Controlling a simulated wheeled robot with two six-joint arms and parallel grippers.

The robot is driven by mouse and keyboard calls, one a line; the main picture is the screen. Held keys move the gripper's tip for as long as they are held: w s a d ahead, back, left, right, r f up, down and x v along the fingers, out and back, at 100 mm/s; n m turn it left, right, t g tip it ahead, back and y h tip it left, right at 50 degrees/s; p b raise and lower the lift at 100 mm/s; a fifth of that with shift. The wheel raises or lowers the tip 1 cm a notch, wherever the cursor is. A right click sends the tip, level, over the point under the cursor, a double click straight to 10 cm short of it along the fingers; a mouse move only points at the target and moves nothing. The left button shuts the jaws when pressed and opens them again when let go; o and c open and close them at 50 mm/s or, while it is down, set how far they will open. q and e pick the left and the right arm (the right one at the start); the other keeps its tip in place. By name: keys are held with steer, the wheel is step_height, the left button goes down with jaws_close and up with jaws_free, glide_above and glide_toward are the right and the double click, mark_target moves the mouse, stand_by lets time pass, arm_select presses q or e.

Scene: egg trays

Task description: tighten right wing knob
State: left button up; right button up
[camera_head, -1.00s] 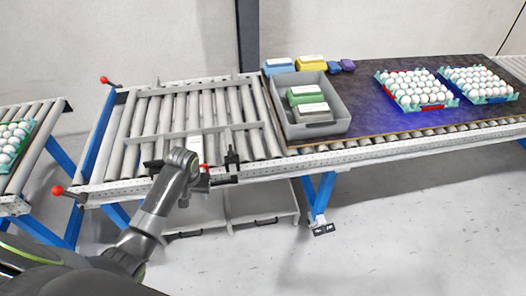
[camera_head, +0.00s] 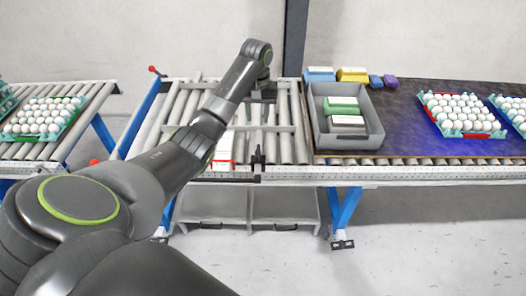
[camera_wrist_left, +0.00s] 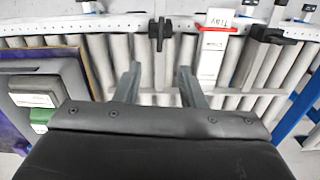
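The right wing knob (camera_head: 257,163) is a small black part on the front rail of the roller conveyor. In the left wrist view the black wing knob (camera_wrist_left: 160,33) stands upright on the perforated rail, just beyond the fingertips and roughly in line with the gap between them. My left gripper (camera_wrist_left: 159,72) is open and empty above the rollers, apart from the knob. In the head view my left arm reaches over the conveyor and its fingers are hard to make out. Another black knob part (camera_wrist_left: 268,35) sits farther right in the wrist view. My right gripper is not in view.
A white labelled piece with a red edge (camera_wrist_left: 213,52) stands between the black parts. A grey bin (camera_head: 320,130) with green and grey boxes stands right of the rollers. Egg trays (camera_head: 438,124) lie on the dark board. A crossbar (camera_head: 285,128) spans the rollers.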

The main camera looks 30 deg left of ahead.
arm_select(q)
steer(key=b, duration=0.4)
glide_toward(258, 151)
step_height(258, 151, down, 10)
steer(key=shift+a+f+p, duration=0.1)
steer(key=shift+p, duration=0.7)
jaws_close()
